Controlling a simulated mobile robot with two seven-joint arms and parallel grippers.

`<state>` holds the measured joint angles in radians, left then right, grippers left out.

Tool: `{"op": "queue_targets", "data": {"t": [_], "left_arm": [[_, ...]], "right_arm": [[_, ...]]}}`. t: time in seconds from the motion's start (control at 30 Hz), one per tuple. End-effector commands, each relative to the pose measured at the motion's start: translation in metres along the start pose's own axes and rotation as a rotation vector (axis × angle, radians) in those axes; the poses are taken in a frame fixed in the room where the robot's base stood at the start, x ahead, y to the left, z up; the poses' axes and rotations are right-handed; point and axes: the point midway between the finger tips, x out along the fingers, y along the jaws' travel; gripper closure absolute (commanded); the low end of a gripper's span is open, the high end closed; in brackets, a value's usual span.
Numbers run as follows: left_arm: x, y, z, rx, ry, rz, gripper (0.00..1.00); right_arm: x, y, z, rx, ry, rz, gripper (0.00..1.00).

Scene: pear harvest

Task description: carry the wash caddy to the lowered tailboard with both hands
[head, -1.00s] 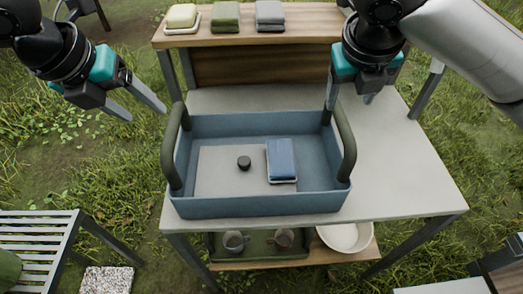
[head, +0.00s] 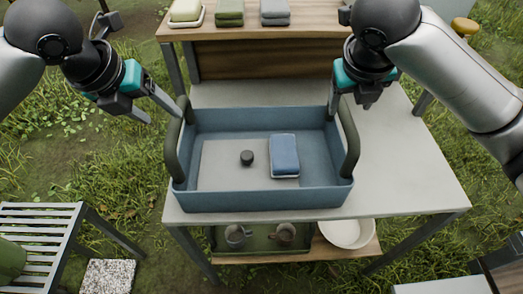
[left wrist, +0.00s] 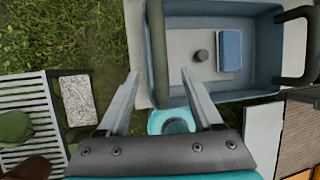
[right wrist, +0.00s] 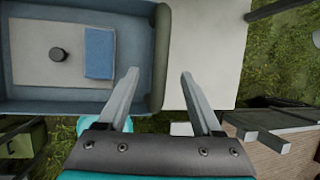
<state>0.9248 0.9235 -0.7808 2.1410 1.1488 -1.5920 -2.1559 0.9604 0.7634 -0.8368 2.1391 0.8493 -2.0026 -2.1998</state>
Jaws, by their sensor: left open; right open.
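The wash caddy (head: 262,200) is a blue open tray with a dark green handle at each end, standing on the grey table. In it lie a blue folded cloth on a pale dish (head: 285,156) and a small dark knob-like thing (head: 247,158). My left gripper (head: 165,117) is open just outside the left handle (head: 173,140); the left wrist view shows that handle (left wrist: 157,50) ahead, between the finger lines. My right gripper (head: 350,108) is open by the right handle (head: 349,140); the right wrist view shows the handle (right wrist: 160,55) ahead of its fingers. Neither gripper visibly touches a handle.
The grey table (head: 420,175) has free room right of the caddy. A raised wooden shelf (head: 330,22) behind holds folded cloths. A lower shelf holds mugs and a white bowl (head: 347,232). A slatted bench (head: 40,225) stands left on grass. I cannot identify the tailboard.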

Motion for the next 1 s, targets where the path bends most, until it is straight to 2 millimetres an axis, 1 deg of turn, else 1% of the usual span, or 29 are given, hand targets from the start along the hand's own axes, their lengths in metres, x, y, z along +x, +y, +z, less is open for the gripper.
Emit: {"op": "queue_targets", "data": {"t": [0.3,0.5,0.6,0.7,1.0], "left_arm": [[0.061,0.000,-0.001,0.000,0.004,-0.001,0.33],[0.090,0.000,0.000,0.000,0.002,0.000,0.33],[0.099,0.000,0.000,0.000,0.001,0.000,0.33],[0.103,0.000,0.000,0.001,0.000,0.001,0.33],[0.105,0.000,0.000,0.001,-0.001,0.000,0.33]], "right_arm": [[0.061,-0.001,-0.002,0.001,0.006,-0.003,0.33],[0.090,-0.001,-0.001,0.001,0.003,-0.002,0.33],[0.099,0.000,-0.001,0.000,0.003,-0.001,0.33],[0.104,0.000,0.000,0.000,0.001,-0.001,0.33],[0.105,0.000,0.000,0.000,0.000,-0.001,0.33]]}}
